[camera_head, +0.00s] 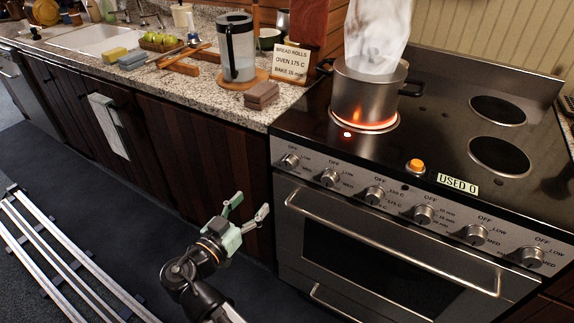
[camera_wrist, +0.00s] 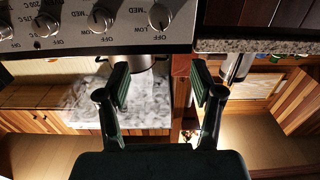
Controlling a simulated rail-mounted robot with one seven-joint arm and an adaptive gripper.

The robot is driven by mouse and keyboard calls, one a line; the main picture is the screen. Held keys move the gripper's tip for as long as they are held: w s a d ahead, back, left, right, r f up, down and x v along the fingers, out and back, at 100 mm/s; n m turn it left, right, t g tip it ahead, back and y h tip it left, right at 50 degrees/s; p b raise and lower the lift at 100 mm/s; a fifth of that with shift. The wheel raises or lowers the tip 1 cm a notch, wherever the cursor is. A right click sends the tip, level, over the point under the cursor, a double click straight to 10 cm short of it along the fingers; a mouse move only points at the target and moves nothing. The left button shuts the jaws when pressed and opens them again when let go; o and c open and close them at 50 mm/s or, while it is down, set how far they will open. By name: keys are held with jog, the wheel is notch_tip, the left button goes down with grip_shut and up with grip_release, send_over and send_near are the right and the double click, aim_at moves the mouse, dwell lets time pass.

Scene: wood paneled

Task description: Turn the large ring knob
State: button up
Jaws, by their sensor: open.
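The stove front carries a row of several silver knobs with printed marks, among them the leftmost knob (camera_head: 290,161), the second knob (camera_head: 329,178), a knob with temperature marks (camera_head: 375,194) and the rightmost knob (camera_head: 531,258). I cannot tell which is the large ring knob. My gripper (camera_head: 250,206) is open and empty, low in front of the cabinets, left of the oven door and apart from the knobs. In the upside-down wrist view its open fingers (camera_wrist: 161,83) are below the leftmost knob (camera_wrist: 160,16), with nothing held between them.
A steaming pot (camera_head: 365,92) stands on a glowing burner. An orange button (camera_head: 416,166) and a "USED 0" label (camera_head: 458,183) are on the stovetop. The oven handle (camera_head: 390,240) sticks out below the knobs. A pitcher (camera_head: 237,55) and a recipe card (camera_head: 291,62) stand on the counter.

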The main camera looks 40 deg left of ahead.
aim_at(287, 165)
jog(key=w, duration=0.5)
jog(key=w+a, duration=0.1)
jog(key=w, duration=0.5)
jog(key=w+p, duration=0.1)
jog(key=w, duration=0.5)
jog(key=shift+w+a, duration=0.15)
jog(key=shift+a, duration=0.15)
jog(key=c, duration=1.1)
